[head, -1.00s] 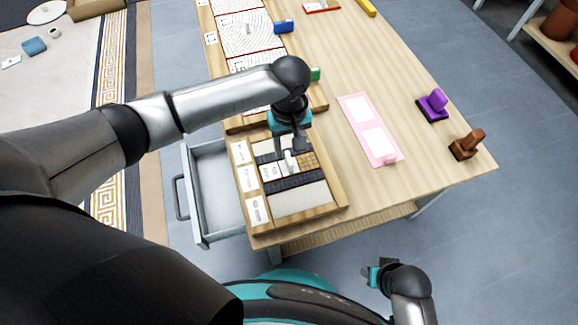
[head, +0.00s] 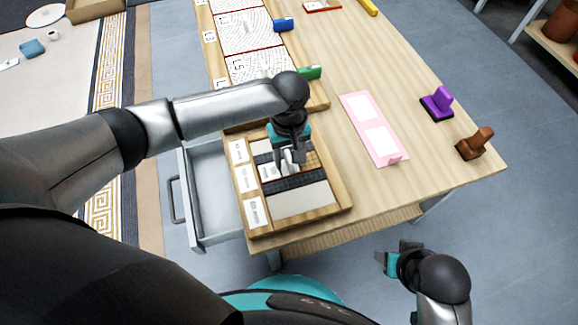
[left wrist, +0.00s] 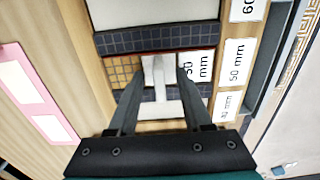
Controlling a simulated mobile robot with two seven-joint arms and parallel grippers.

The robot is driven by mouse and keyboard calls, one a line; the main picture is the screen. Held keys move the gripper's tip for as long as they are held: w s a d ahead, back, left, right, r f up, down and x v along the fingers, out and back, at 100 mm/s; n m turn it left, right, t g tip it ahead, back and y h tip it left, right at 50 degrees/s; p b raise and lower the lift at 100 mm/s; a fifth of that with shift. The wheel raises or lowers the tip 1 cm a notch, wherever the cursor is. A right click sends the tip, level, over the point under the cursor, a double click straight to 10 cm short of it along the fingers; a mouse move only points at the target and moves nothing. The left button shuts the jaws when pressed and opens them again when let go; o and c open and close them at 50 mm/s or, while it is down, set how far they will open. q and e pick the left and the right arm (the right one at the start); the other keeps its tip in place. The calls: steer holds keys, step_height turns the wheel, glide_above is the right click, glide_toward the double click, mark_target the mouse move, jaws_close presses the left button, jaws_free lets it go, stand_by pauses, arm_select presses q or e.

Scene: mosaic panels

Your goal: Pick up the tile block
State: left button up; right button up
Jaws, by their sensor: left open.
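The tile block appears to be the small pale upright piece (left wrist: 157,85) in the middle row of a wooden sorting tray (head: 340,190). It also shows small in the head view (head: 287,166), partly hidden by my gripper. My left gripper (head: 286,160) reaches down over this row. In the left wrist view its open fingers (left wrist: 160,76) stand on either side of the pale piece, with gaps visible. My right gripper (head: 390,258) is low at the right, off the table's front edge, holding nothing that I can see; its jaws are unclear.
Labelled cards (head: 245,178) line the tray's left side, beside dark, tan and pale tile strips. An open drawer (head: 205,190) lies left of it. A pink board (head: 365,115), purple stamp (head: 437,103) and brown stamp (head: 475,143) stand right. Patterned panels (head: 250,35) lie behind.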

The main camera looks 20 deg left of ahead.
arm_select(q)
steer(key=shift+f, duration=0.1)
steer(key=shift+c, duration=0.2)
jaws_close()
stand_by(0.5)
